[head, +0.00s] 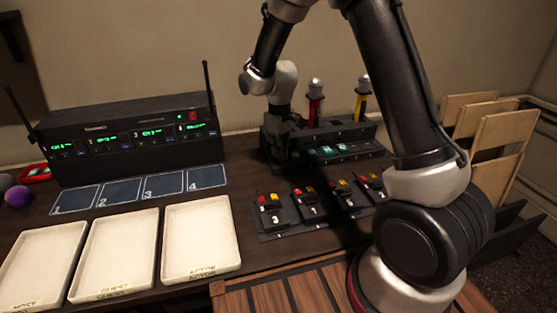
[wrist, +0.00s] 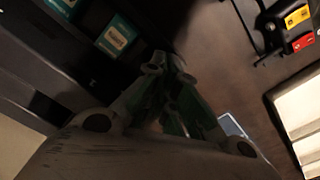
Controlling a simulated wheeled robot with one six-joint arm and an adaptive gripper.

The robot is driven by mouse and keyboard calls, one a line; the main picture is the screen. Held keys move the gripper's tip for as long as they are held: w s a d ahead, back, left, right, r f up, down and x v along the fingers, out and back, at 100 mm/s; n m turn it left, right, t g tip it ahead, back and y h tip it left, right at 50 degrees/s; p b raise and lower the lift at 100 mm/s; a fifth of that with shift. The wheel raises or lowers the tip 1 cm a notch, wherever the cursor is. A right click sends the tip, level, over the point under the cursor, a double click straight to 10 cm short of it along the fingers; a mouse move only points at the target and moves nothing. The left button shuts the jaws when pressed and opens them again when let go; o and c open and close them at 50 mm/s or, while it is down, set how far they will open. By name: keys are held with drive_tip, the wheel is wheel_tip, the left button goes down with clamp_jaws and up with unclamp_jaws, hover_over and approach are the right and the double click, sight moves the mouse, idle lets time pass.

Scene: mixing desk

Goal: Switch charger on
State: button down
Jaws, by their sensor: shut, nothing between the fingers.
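The charger appears to be the black unit (head: 352,151) at the back of the desk, with several teal-labelled batteries (head: 340,149) in its slots. In the wrist view, teal-labelled batteries (wrist: 116,36) sit in a dark housing at the upper left. My gripper (head: 281,166) is at the left end of this unit, pointing down, and hides part of it. In the wrist view, my gripper's fingers (wrist: 168,62) are together and empty. I cannot tell whether they touch the unit. I cannot make out a switch or its position.
A row of black packs with red and yellow parts (head: 312,210) lies in front of the charger. A black receiver rack (head: 130,137) with antennas stands at left. Pale trays (head: 201,240) line the front left. Two tall pieces (head: 315,103) stand behind the charger.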

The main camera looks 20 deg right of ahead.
sight(279, 161)
drive_tip(key=shift+f, duration=0.8)
idle(0.4)
drive_tip(key=shift+r, duration=3.5)
drive_tip(key=s+d+r+m+t, duration=0.1)
drive_tip(key=s+d+r+m, duration=0.1)
drive_tip(key=s+d+r, duration=0.3)
drive_tip(key=s+d+r+m+t, duration=0.2)
drive_tip(key=s+d+r, duration=0.3)
drive_tip(key=s, duration=0.9)
drive_tip(key=s+d+r+m+t, duration=0.1)
drive_tip(key=s+d+r, duration=0.3)
drive_tip(key=s+r, duration=0.5)
drive_tip(key=shift+s+d+m, duration=0.4)
drive_tip(key=shift+s+m, duration=0.1)
